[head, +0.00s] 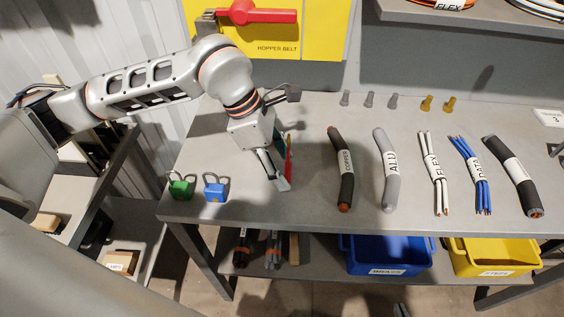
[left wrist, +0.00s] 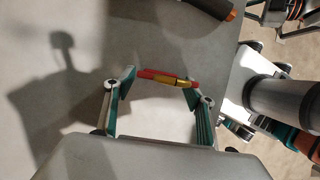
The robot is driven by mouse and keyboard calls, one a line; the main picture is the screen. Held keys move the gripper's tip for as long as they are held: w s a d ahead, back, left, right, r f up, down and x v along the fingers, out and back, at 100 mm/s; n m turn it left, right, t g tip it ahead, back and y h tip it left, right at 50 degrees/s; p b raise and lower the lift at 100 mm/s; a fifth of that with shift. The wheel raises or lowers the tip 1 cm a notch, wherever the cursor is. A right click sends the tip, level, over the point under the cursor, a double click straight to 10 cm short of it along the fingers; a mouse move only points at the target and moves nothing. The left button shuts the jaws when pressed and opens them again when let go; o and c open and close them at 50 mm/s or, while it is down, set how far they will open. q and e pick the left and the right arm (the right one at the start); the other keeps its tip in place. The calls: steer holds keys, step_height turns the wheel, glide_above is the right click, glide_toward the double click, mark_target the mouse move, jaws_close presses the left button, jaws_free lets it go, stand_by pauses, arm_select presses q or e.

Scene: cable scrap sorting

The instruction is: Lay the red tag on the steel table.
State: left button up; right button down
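The red tag (left wrist: 160,76), seen nearly edge-on with a yellow part along it, spans the gap between the fingertips of my left gripper (left wrist: 160,82) in the left wrist view. Its ends appear to touch both fingertips. In the head view my left gripper (head: 281,182) points down over the left part of the steel table (head: 240,205); only a sliver of red (head: 290,146) shows by its fingers, the rest hidden. I cannot tell whether the tag touches the table top.
A green padlock (head: 180,188) and a blue padlock (head: 214,191) stand left of my gripper. A black cable piece (head: 342,175) lies to its right, then a grey one (head: 386,172) and more. Blue (head: 388,258) and yellow (head: 495,258) bins sit below. The table between padlocks and gripper is clear.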

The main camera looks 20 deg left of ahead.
arm_select(q)
steer(key=shift+r, duration=0.25)
steer(key=p+v, duration=0.1)
steer(key=v, duration=1.1)
